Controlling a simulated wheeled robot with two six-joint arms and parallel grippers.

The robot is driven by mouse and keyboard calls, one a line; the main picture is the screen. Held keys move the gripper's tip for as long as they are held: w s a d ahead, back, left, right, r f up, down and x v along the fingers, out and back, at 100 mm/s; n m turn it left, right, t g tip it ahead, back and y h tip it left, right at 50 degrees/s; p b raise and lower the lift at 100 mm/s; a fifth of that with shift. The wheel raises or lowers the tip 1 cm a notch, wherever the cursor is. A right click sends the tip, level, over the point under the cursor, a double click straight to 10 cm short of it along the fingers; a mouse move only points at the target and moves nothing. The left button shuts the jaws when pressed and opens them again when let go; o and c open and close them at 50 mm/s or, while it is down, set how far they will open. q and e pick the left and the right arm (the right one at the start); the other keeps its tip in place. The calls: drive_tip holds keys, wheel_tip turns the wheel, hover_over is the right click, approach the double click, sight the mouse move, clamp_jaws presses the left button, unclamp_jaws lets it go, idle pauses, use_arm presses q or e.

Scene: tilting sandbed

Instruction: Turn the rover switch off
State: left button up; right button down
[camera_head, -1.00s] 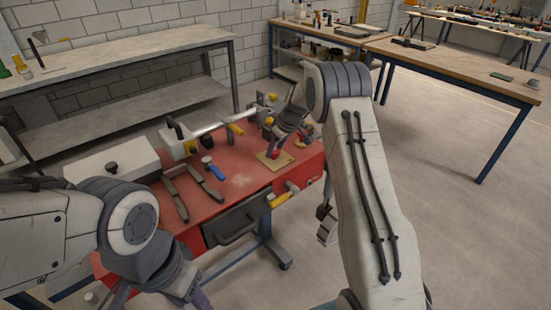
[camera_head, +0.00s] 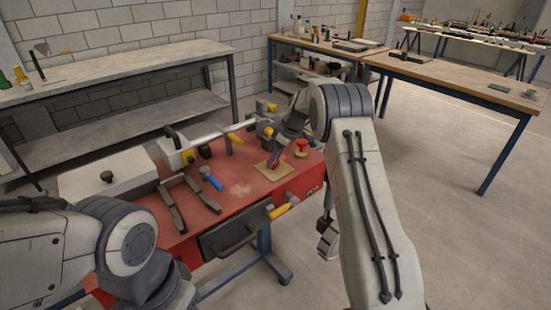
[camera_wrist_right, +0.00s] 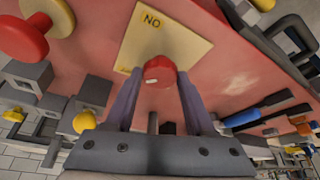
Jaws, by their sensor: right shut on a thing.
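The switch is a red knob (camera_wrist_right: 160,72) on a tan-yellow plate (camera_wrist_right: 178,42), with a pale mark on the side of the knob. The plate bears letters that look like an upside-down "ON" at its far corner in the right wrist view. In the head view the plate (camera_head: 265,172) lies on the red bench top. My right gripper (camera_wrist_right: 158,85) has one finger on each side of the knob and is shut on it; in the head view the gripper (camera_head: 274,158) points down at the plate. Only my left arm shows at lower left; its fingers are out of view.
A red mushroom button (camera_head: 301,147) stands right of the plate; it also shows in the wrist view (camera_wrist_right: 22,40). A blue-handled tool (camera_head: 211,179) and dark bars (camera_head: 172,208) lie to the left. A yellow-handled lever (camera_head: 279,211) is on the bench front.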

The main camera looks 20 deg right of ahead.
drive_tip(key=shift+c, duration=1.3)
unclamp_jaws()
drive_tip(key=v, duration=1)
drive_tip(key=shift+r+b, duration=0.25)
drive_tip(key=shift+b, duration=0.2)
drive_tip(key=s+a+r+g+p, duration=0.1)
drive_tip(key=s+a+r, duration=0.1)
drive_tip(key=s+a, duration=0.8)
drive_tip(key=s+a+r+g+p, duration=0.1)
drive_tip(key=s+a+r, duration=0.2)
drive_tip(key=s+a, duration=0.7)
drive_tip(key=s+a+f+h, duration=0.1)
drive_tip(key=s, duration=1)
drive_tip(key=s+a+f+m+g+h+p, duration=0.1)
drive_tip(key=s+a+f, duration=0.1)
drive_tip(key=s, duration=1)
drive_tip(key=shift+a+f, duration=0.2)
drive_tip(key=shift+f, duration=0.05)
